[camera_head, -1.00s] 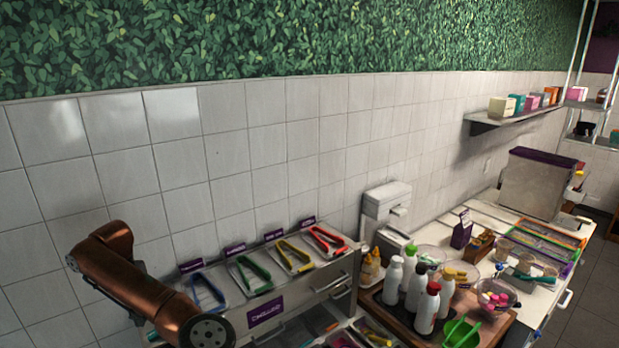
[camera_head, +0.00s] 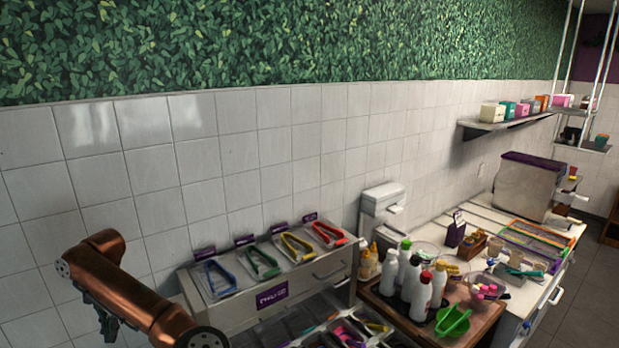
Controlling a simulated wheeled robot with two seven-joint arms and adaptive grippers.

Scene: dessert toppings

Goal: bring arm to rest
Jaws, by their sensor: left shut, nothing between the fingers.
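My left arm (camera_head: 135,290), copper-coloured with a dark round joint, comes in at the lower left, in front of the tiled wall. The dark part of my left gripper (camera_head: 107,324) shows below the arm's bend, partly hidden by the arm. It is shut and holds nothing, and is apart from the counter items. My right gripper is not in view.
A topping unit (camera_head: 318,285) carries blue, green, yellow and red tongs on trays. Right of it, a wooden tray (camera_head: 384,309) holds several bottles and a green scoop (camera_head: 453,321). A metal box (camera_head: 526,190) stands farther back. The wall at left is bare.

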